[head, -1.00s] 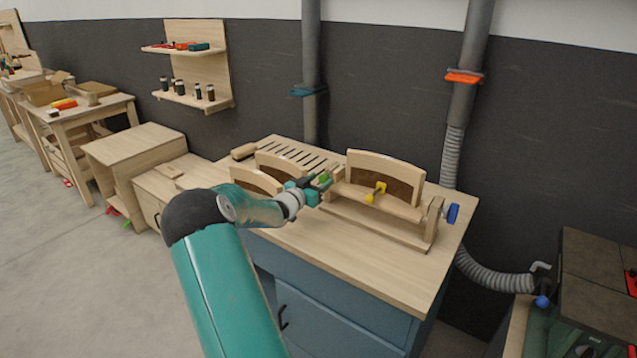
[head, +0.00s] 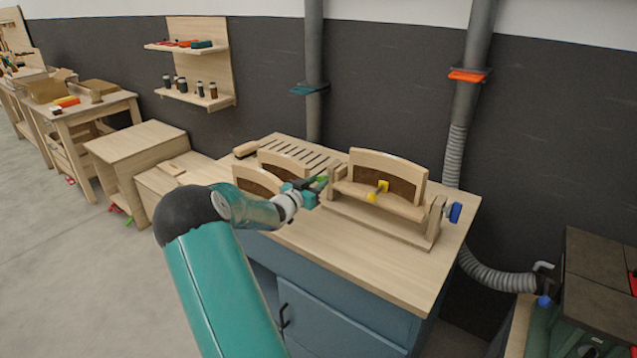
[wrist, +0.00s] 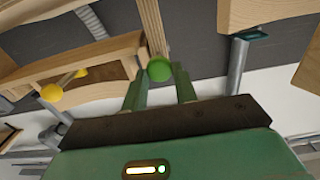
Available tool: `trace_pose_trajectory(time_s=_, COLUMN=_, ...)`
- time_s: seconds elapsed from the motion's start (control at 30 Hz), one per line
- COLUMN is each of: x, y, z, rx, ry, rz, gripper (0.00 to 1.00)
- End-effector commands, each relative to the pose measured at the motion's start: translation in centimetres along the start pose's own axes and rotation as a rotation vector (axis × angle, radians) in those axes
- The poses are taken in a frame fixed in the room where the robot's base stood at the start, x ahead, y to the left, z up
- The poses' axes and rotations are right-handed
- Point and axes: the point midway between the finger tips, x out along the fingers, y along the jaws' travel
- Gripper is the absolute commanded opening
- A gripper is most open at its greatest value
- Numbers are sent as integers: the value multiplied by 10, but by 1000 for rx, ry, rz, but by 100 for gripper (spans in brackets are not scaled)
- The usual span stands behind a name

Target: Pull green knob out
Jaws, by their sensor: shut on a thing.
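The green knob (wrist: 159,68) is a round ball in the wrist view, at the ends of my gripper's two green fingers. My gripper (wrist: 160,84) is shut on it, one finger on each side. In the head view, the green knob (head: 321,181) shows small at the tip of my gripper (head: 315,186), at the left end of the wooden chair-form fixture (head: 376,208). The fingers partly cover the knob there. I cannot tell how far its stem stands out of the wood.
A yellow knob (head: 379,188) is on the front of the same fixture and a blue knob (head: 455,212) at its right end. Curved wooden forms (head: 256,179) stand left of my gripper. The front of the bench top (head: 350,255) is clear.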

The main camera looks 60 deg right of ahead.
Motion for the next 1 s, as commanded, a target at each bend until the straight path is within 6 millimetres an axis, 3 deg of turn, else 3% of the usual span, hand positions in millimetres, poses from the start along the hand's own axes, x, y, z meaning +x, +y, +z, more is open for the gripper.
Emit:
trace_pose_trajectory(time_s=0.07, x=-2, y=0, z=3, rx=-1, ry=-4, rz=0, gripper=0)
trace_pose_trajectory(time_s=0.1, x=-3, y=0, z=3, rx=-1, ry=-4, rz=0, gripper=36)
trace_pose_trajectory(time_s=0.17, x=-3, y=-1, z=3, rx=-1, ry=-4, rz=0, gripper=48)
trace_pose_trajectory(time_s=0.57, x=-9, y=-1, z=2, rx=0, ry=-3, rz=-1, gripper=49)
trace_pose_trajectory(time_s=0.77, x=-42, y=-2, z=2, rx=0, ry=-4, rz=-3, gripper=49)
trace_pose_trajectory(time_s=1.0, x=-96, y=-1, z=2, rx=-1, ry=-5, rz=-3, gripper=49)
